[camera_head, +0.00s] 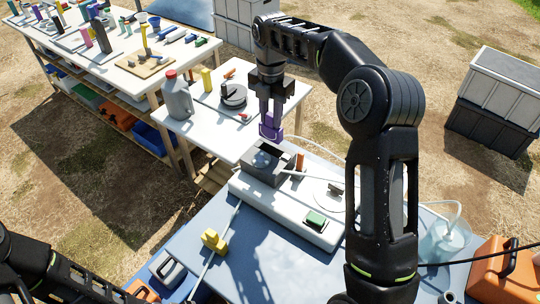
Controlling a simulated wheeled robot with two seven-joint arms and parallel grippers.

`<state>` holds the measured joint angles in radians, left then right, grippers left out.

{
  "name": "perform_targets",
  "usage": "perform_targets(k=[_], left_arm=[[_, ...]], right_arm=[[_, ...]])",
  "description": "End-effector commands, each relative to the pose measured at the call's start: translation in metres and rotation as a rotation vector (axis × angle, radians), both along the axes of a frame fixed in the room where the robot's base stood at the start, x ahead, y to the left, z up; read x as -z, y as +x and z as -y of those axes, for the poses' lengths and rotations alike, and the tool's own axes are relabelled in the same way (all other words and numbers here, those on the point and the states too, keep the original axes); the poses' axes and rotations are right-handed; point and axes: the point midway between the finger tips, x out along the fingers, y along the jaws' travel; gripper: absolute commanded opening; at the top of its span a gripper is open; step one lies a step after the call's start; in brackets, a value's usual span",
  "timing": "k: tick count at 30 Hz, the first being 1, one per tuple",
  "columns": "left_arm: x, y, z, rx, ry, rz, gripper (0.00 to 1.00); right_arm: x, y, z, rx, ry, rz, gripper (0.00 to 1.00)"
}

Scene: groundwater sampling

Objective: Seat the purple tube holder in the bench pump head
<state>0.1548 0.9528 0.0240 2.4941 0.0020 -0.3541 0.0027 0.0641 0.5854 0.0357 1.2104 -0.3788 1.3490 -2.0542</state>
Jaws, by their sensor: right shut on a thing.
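The purple tube holder (269,130) is between the fingertips of my right gripper (271,115), which is shut on it and points straight down. The holder hangs just above and behind the bench pump head (256,172), a grey block with a dark open top. Whether the holder touches the pump head I cannot tell. The pump head sits on the far end of a long white pump body (285,212) on the blue-grey bench (235,262). My left arm shows at the bottom left, and its gripper is out of view.
An orange piece (299,162) and clear tubing lie beside the pump head. A yellow block (214,241) and a thin rod are on the bench to the left. A white table (207,125) with a grey jug (177,98) stands behind. A clear beaker (444,240) is at the right.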

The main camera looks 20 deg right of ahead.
Motion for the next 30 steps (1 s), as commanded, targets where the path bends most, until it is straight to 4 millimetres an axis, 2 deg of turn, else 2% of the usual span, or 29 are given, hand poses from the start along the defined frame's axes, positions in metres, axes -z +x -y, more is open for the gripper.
perform_targets(k=[9,20,23,30], left_arm=[[-0.005,-0.001,0.000,-0.001,0.002,-0.002,0.36],[-0.005,-0.001,0.000,-0.001,0.002,-0.002,0.36],[-0.007,-0.001,0.000,0.000,0.002,-0.003,0.36],[-0.013,-0.001,-0.001,-0.002,0.003,-0.004,0.36]], right_arm=[[0.043,-0.001,0.000,0.002,-0.001,-0.003,0.00],[0.049,0.000,0.000,0.002,-0.001,-0.001,0.00],[0.058,-0.001,0.000,0.002,0.000,-0.004,0.00],[0.093,-0.001,0.000,0.002,0.000,-0.002,0.00]])
